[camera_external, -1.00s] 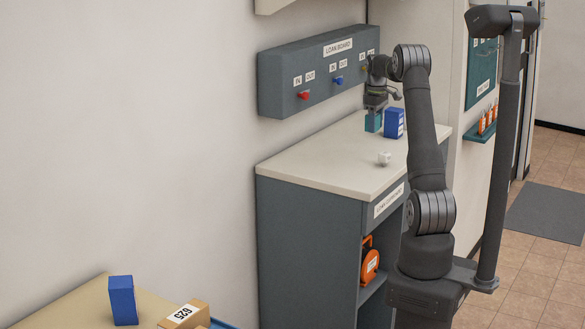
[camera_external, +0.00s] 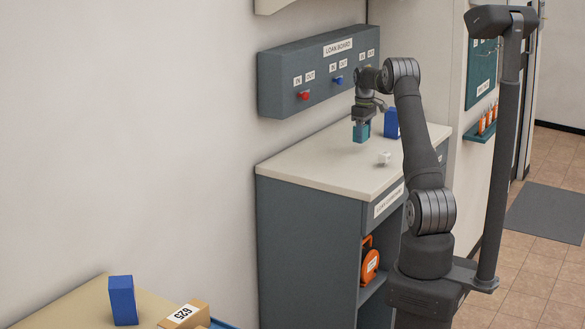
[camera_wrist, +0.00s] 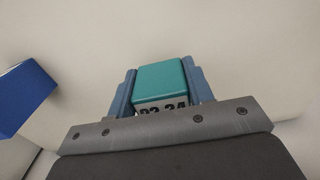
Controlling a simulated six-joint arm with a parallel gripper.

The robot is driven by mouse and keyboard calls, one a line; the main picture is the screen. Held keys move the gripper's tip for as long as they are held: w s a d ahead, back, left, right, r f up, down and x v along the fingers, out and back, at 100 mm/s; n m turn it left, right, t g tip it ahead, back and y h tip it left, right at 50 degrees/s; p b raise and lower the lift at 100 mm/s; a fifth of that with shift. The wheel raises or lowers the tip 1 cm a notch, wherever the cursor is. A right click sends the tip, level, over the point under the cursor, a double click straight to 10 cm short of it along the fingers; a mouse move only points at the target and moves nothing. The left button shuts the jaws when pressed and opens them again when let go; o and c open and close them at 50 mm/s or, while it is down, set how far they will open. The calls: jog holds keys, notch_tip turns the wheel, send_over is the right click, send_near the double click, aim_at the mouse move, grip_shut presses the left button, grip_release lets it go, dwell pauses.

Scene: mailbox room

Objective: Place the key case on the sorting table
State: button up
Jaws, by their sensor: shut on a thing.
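My gripper (camera_external: 361,122) is shut on a teal case with a lettered label, likely the key case (camera_external: 360,132). It holds the case a little above the pale top of the loan cupboard (camera_external: 315,167). In the wrist view the teal case (camera_wrist: 161,80) sits between the two blue fingers of my gripper (camera_wrist: 160,88). Part of its label is hidden by the gripper body. A tan table surface (camera_external: 62,305) shows at the bottom left; I cannot tell for sure that it is the sorting table.
A blue box (camera_external: 391,124) stands behind the held case, also at left in the wrist view (camera_wrist: 24,95). The loan board (camera_external: 315,75) is on the wall. A blue block (camera_external: 122,300) and labelled carton (camera_external: 184,316) occupy the tan table.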

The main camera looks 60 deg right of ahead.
aim_at(363, 153)
jog(key=shift+f, duration=2.05)
jog(key=o, duration=1)
jog(key=shift+f, duration=0.15)
notch_tip(363, 153, up, 12)
jog(key=shift+w+f, duration=0.1)
jog(key=shift+f, duration=0.15)
jog(key=shift+r, duration=0.45)
jog(key=shift+c, duration=0.7)
